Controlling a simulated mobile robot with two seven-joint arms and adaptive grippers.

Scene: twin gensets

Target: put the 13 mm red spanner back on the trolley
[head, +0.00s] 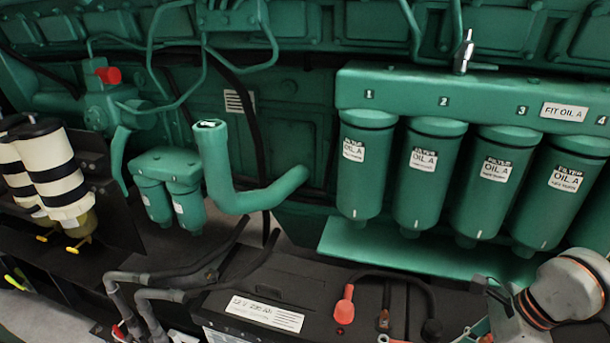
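I cannot make out the 13 mm red spanner for sure, and the trolley does not show in the head view. The wrist of my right arm (565,290), pale with orange rings, comes in at the lower right, in front of the filter tray. My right gripper (492,300) shows only in part at the bottom edge, beside the battery; its fingertips and anything between them cannot be made out. My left gripper is not in view.
A black battery (265,290) with a red terminal cap (344,305) lies at bottom centre. Green oil filters (365,170) hang above a green tray (400,255). A thick green pipe (215,165) stands at centre left. Grey hoses (150,278) and striped cylinders (55,170) crowd the left.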

